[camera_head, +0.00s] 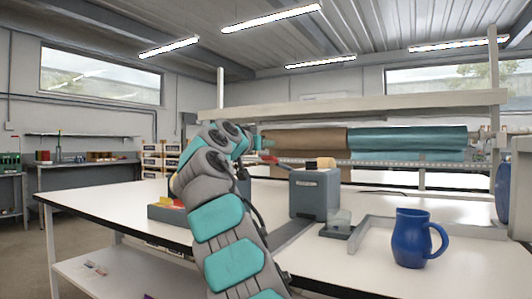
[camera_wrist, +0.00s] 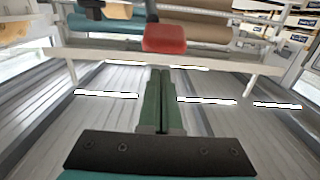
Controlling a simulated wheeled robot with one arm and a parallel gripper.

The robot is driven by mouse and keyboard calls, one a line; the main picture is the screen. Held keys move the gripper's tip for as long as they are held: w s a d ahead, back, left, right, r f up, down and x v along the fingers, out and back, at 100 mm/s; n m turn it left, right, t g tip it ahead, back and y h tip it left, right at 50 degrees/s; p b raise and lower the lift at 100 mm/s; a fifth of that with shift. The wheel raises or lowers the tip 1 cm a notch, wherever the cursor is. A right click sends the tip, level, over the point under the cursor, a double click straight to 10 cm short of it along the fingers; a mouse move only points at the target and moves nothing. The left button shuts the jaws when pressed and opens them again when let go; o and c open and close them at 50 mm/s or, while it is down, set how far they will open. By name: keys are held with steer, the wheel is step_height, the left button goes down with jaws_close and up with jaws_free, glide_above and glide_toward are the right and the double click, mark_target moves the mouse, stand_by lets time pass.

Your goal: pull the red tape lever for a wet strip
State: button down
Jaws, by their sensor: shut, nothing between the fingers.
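The red tape lever (camera_head: 269,159) sticks out from the left of the grey tape dispenser (camera_head: 315,192), which stands on the white table. In the wrist view, which is upside down, the lever's red paddle (camera_wrist: 165,39) is just beyond my fingertips, on a dark stem. My gripper (camera_wrist: 160,72) is shut, its two green fingers together and empty. A narrow gap shows between fingertips and paddle in that view; I cannot tell the true distance. In the head view my wrist is beside the lever, and my arm partly hides that area. A small brown roll (camera_head: 325,163) sits on the dispenser.
A blue jug (camera_head: 411,238) stands right of the dispenser on the white table (camera_head: 345,270). Brown (camera_head: 305,141) and teal (camera_head: 408,139) paper rolls hang on the rack behind. A tray of coloured items (camera_head: 170,209) is left of my arm.

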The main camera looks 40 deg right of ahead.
steer(key=shift+a+f, duration=0.15)
steer(key=shift+f, duration=0.45)
steer(key=shift+a+f, duration=0.15)
steer(key=shift+f, duration=0.4)
steer(key=shift+s, duration=0.1)
steer(key=shift+f, duration=0.15)
